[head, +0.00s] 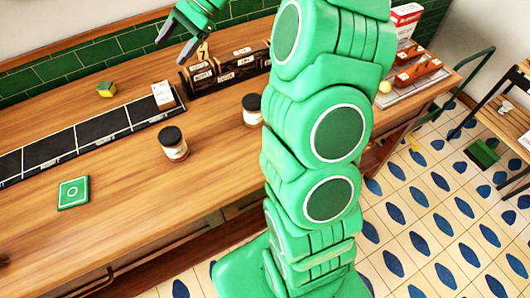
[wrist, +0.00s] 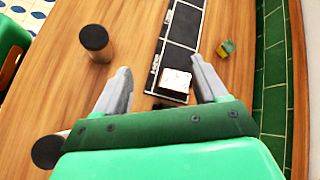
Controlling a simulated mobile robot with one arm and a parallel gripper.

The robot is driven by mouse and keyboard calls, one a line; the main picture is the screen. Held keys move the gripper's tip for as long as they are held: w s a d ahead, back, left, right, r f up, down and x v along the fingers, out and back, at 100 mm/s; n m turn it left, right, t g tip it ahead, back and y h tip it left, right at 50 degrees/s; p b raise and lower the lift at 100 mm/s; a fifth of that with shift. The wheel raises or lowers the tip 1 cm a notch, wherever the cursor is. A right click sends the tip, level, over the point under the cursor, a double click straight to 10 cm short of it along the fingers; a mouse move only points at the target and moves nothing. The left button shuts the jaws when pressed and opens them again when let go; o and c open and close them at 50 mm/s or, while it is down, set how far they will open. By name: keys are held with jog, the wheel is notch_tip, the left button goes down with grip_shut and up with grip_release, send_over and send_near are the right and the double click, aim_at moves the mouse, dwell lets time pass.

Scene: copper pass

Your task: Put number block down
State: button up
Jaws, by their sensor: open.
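A small white block or card (head: 163,95) with faint marks sits at the right end of a black sectioned strip (head: 90,131) on the wooden counter. It also shows in the wrist view (wrist: 176,79), between and beyond my finger lines. A small yellow-green block (head: 106,89) lies on the bare wood behind the strip, and in the wrist view (wrist: 226,48) it is right of the strip. I cannot tell for sure which is the number block. My gripper (head: 173,50) is open above the counter, and its fingers (wrist: 161,66) hold nothing.
Two dark-lidded jars (head: 173,144) (head: 252,109) stand on the counter in front of the strip. A green square tile (head: 73,192) lies near the left front. A dark labelled rack (head: 222,71) stands by the green wall tiles. Bare wood lies between these.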

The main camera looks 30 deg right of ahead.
jog(key=s+a+r+n+g+h, duration=0.1)
jog(key=s+a+n+h, duration=0.15)
jog(key=s, duration=0.75)
jog(key=s+a+r+n+g+h, duration=0.15)
jog(key=s+n, duration=0.25)
jog(key=s, duration=0.6)
jog(key=s+d+f+n+h, duration=0.2)
jog(key=s+d+h, duration=0.1)
jog(key=s, duration=0.6)
jog(key=s+d+f+n+t+h, duration=0.1)
jog(key=s+d, duration=0.4)
jog(key=s, duration=0.5)
jog(key=shift+s+f+n+h, duration=0.15)
jog(key=shift+f+n+h, duration=0.35)
jog(key=shift+n+h, duration=0.7)
